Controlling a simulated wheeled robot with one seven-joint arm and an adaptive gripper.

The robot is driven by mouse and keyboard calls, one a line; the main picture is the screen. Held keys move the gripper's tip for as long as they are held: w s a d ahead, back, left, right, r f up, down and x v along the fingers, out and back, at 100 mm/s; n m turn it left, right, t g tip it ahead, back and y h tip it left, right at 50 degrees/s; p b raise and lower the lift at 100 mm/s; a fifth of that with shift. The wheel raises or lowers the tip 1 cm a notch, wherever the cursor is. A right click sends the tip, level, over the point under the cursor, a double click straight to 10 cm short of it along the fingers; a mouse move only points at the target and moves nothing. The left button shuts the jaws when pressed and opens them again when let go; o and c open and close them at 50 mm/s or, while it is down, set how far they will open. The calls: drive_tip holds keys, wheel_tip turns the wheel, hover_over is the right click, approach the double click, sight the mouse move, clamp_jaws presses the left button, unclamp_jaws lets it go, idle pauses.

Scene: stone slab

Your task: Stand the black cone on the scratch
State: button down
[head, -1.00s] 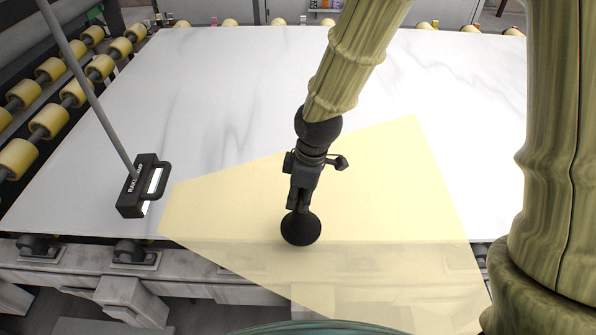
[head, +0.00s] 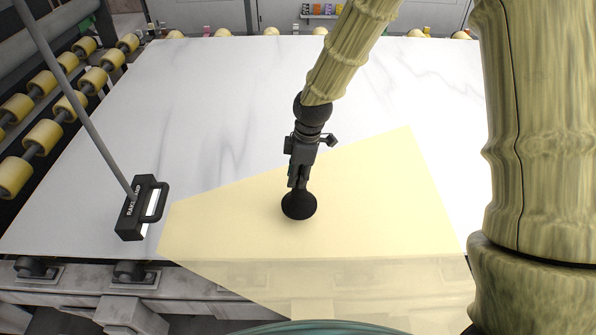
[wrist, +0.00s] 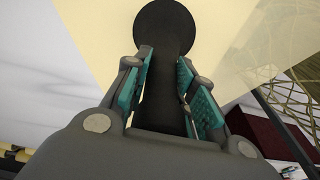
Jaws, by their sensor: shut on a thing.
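The black cone (head: 299,206) hangs wide end down from my gripper (head: 298,178), over the yellow patch on the white marble slab (head: 170,120). In the wrist view my gripper (wrist: 160,85) is shut on the narrow part of the cone (wrist: 168,32), with a teal pad on each side. The cone's round base points away from the gripper. I cannot tell whether the base touches the slab. I cannot make out the scratch in either view; grey veins run across the slab.
A see-through yellow patch (head: 390,200) covers the slab's front middle and reaches past its front edge. Yellow rollers (head: 42,138) line the left side. The slab's back is clear.

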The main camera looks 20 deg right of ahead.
drive_tip(key=shift+w+d+f+p, duration=0.25)
drive_tip(key=shift+w+f+p, duration=0.45)
drive_tip(key=shift+f, duration=0.25)
drive_tip(key=shift+w+d+f+p, duration=0.2)
drive_tip(key=shift+w+f+p, duration=0.35)
drive_tip(key=shift+w+f, duration=0.35)
drive_tip(key=shift+s+f, duration=0.1)
drive_tip(key=shift+f, duration=0.05)
drive_tip(key=c, duration=1.2)
unclamp_jaws()
drive_tip(key=shift+s+d+r+b, duration=0.1)
drive_tip(key=shift+d+r+b, duration=0.4)
drive_tip(key=shift+r, duration=1.5)
drive_tip(key=shift+s+d+r+b, duration=0.1)
drive_tip(key=shift+r+b, duration=0.75)
drive_tip(key=shift+r, duration=1.15)
drive_tip(key=shift+s+d+r+b, duration=0.2)
drive_tip(key=shift+r+b, duration=0.45)
drive_tip(key=shift+r, duration=1.35)
drive_tip(key=shift+w, duration=0.1)
